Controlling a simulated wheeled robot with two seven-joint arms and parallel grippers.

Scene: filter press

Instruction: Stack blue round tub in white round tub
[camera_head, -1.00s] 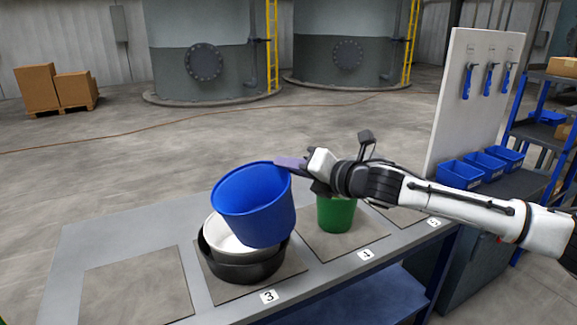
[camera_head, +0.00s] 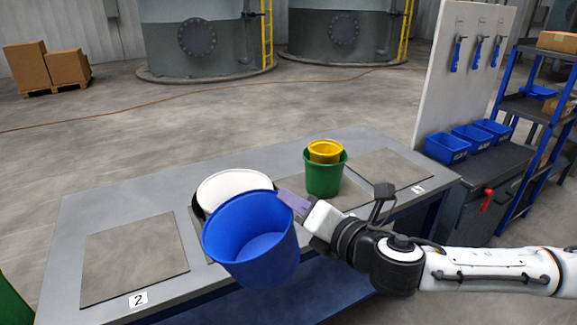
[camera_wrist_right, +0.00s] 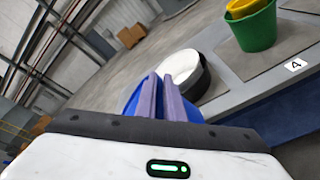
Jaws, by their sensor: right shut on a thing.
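The blue round tub (camera_head: 252,245) is held tilted by its rim in my right gripper (camera_head: 290,203), in front of the table's near edge in the head view. Its open mouth faces up and toward the camera. In the right wrist view, my right gripper (camera_wrist_right: 160,98) is shut on the blue tub (camera_wrist_right: 133,103), which shows mostly behind the fingers. The white round tub (camera_head: 236,184) sits in a black tub on the table and is partly hidden by the blue tub. The white tub (camera_wrist_right: 181,66) and black tub (camera_wrist_right: 198,85) stand beyond the fingers in the wrist view. My left gripper is not in view.
A green tub (camera_head: 323,178) with a yellow tub (camera_head: 325,151) in it stands to the right. An empty grey mat (camera_head: 133,258) lies left, by label 2. Blue bins (camera_head: 446,148) and a tool panel (camera_head: 466,70) stand at the right.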

